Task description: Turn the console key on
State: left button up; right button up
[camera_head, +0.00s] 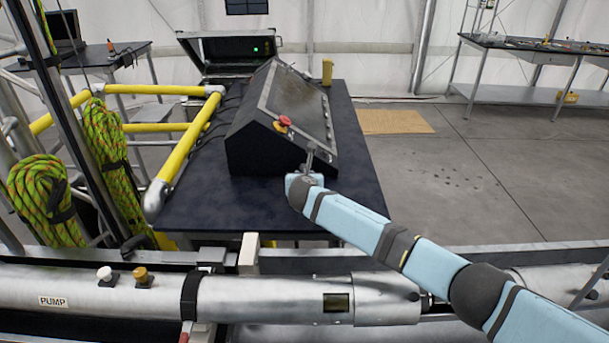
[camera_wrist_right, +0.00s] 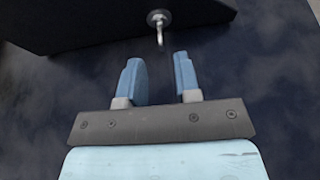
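The black console (camera_head: 285,115) has a sloped panel and stands on a dark table (camera_head: 225,205). A red button on a yellow base (camera_head: 283,123) sits at the panel's near left corner. My right gripper (camera_head: 312,155) is at the console's near right corner. In the right wrist view the gripper (camera_wrist_right: 160,75) is open, its two blue fingers apart with nothing between them. A silver key (camera_wrist_right: 159,22) in a round lock on the console's dark face shows just beyond the fingertips, apart from them. In the head view I cannot make out the key. My left gripper is not in view.
Yellow rails (camera_head: 190,140) and coiled green ropes (camera_head: 45,195) stand left of the table. A silver pipe marked PUMP (camera_head: 130,292) crosses the foreground. An open case (camera_head: 232,55) stands behind the console. A small yellow object (camera_head: 327,72) stands at its far end.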

jog(key=b+x, duration=0.1)
jog(key=x, duration=0.5)
jog(key=shift+f+b, duration=0.1)
jog(key=shift+b, duration=0.2)
jog(key=shift+c, duration=0.4)
grip_shut()
